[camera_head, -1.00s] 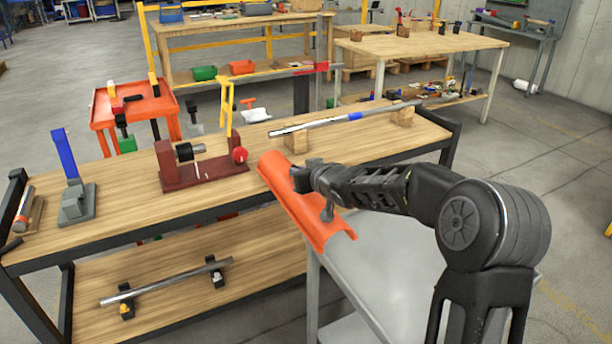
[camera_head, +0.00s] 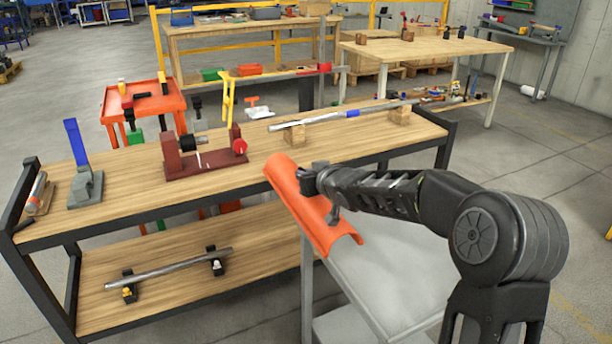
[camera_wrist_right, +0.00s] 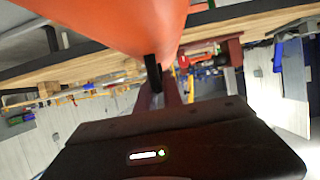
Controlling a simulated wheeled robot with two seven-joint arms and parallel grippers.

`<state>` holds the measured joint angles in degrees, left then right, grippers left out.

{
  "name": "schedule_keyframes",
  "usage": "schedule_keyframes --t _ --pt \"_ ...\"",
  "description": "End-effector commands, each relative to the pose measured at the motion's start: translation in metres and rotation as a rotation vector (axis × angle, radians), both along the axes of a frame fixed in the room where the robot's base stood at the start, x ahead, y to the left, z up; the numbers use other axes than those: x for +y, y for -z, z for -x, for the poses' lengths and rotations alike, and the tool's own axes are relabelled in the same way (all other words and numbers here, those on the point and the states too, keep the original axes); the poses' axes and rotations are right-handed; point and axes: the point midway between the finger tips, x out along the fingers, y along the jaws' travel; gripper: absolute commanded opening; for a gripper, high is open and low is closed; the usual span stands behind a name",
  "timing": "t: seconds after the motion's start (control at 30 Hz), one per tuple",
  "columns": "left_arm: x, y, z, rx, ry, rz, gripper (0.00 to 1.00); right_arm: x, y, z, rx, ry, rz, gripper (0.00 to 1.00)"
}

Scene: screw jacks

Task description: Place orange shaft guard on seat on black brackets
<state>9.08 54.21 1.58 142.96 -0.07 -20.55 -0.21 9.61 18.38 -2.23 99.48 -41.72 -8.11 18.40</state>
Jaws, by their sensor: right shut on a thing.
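The orange shaft guard (camera_head: 308,212) is a long curved trough, held tilted in front of the bench and above a grey table. My right gripper (camera_head: 322,196) is shut on its edge. In the right wrist view the guard (camera_wrist_right: 115,22) fills the top, and the gripper (camera_wrist_right: 154,75) meets its lower edge. Two black brackets, one on the left (camera_head: 129,283) and one on the right (camera_head: 215,257), stand on the bench's lower shelf with a silver shaft (camera_head: 170,268) across them. The guard is apart from them, to the right and higher. My left gripper is out of view.
The bench top (camera_head: 130,205) carries a dark red fixture (camera_head: 205,163), a blue and grey stand (camera_head: 83,175) and a rod on wooden blocks (camera_head: 345,115). The grey table (camera_head: 385,275) lies under my right arm. The bench's black front rail (camera_head: 150,220) overhangs the lower shelf.

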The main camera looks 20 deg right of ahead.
Motion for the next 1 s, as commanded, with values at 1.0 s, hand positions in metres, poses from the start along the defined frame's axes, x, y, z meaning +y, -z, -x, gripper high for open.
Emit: schedule_keyframes --t 1.0 --pt "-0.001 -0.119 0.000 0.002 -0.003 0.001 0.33 0.131 0.036 0.103 0.001 -0.009 0.002 0.00"
